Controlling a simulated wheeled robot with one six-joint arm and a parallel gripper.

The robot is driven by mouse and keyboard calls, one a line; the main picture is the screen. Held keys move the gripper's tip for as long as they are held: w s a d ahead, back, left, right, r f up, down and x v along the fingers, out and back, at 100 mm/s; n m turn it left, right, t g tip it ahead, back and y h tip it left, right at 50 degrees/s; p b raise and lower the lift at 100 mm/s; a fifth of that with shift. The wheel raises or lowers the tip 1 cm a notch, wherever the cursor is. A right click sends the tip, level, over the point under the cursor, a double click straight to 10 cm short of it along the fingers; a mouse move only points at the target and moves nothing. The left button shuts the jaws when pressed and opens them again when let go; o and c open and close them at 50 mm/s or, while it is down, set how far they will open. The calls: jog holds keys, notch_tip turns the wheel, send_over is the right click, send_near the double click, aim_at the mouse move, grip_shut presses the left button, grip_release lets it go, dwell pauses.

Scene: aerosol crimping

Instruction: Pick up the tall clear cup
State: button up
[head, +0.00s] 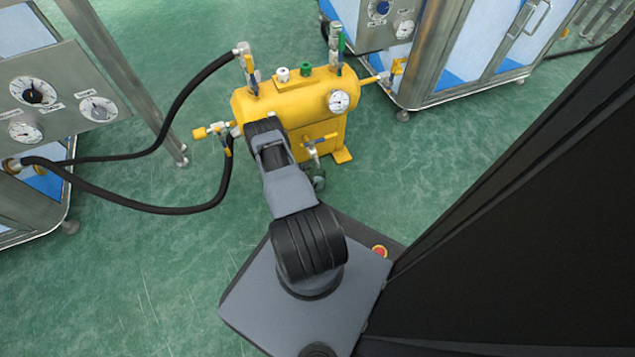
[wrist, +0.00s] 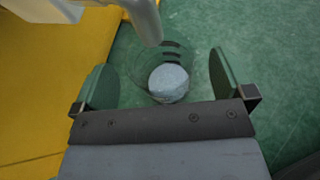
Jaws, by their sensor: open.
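The tall clear cup (wrist: 168,82) is between the fingers of my gripper (wrist: 160,82) in the wrist view. Its see-through wall is faint against the green floor, with a few dark marks near the top and a pale grey round patch inside or at its bottom. My gripper is open, with one finger on each side of the cup and visible gaps to both. In the head view my arm reaches toward the front of the yellow tank (head: 295,110); the cup cannot be made out clearly there.
A light grey spout or pipe (wrist: 146,20) hangs close above the cup. The yellow tank carries valves, a gauge (head: 339,101) and black hoses (head: 180,100). Steel cabinets stand at left (head: 75,90) and upper right (head: 470,60).

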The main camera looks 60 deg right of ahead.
aim_at(323, 170)
jog(key=shift+b+x, duration=0.4)
jog(key=shift+x, duration=1.1)
jog(key=shift+f, duration=0.1)
jog(key=shift+c, duration=0.5)
jog(key=c, duration=1.2)
jog(key=shift+c, duration=0.2)
